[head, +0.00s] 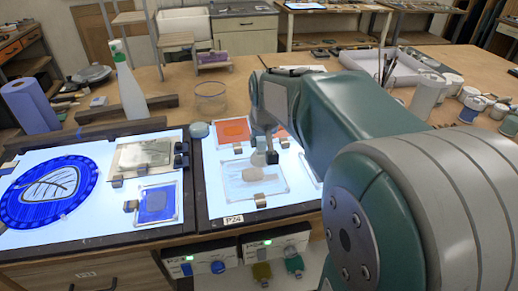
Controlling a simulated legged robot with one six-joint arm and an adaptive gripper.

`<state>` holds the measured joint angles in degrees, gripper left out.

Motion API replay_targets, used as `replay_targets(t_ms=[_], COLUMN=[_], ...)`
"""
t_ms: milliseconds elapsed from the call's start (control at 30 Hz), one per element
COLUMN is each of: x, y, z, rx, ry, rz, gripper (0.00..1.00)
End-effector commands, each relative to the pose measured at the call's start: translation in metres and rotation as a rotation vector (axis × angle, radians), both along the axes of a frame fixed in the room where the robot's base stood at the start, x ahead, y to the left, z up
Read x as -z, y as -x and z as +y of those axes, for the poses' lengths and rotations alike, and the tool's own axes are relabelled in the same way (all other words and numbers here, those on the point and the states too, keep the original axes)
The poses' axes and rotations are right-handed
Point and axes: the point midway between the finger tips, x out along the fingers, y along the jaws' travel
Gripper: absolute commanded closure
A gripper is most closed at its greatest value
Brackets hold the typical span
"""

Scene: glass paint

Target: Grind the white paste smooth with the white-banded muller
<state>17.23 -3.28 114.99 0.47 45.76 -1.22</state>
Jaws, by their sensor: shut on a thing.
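My gripper (265,153) reaches down over the right light table in the head view, above the far right part of a clear glass slab (276,192). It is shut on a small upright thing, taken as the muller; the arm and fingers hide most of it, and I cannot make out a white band. A pale greyish patch of paste (250,174) lies on the slab, just below and left of the fingers. I cannot tell whether the held thing touches the glass. Small clamps (260,201) sit at the slab's edges.
An orange slab (234,130) lies behind the paste slab. The left light table (100,226) holds a blue leaf disc (48,193) and a blue-paste slab (157,203). A glass jar (210,97) and spray bottle (129,92) stand behind. Pots (471,109) stand at right.

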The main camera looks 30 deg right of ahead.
Motion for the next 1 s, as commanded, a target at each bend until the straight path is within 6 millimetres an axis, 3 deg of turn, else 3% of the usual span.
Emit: replay_targets(t_ms=[167,600,1000], x=[0.001,0.040,0.041], y=[0.000,-0.002,-0.002], z=[0.000,0.002,0.002], rx=[0.000,0.001,0.002], ry=[0.000,0.005,0.005], rz=[-0.001,-0.003,-0.003], gripper=[1.00,1.00,1.00])
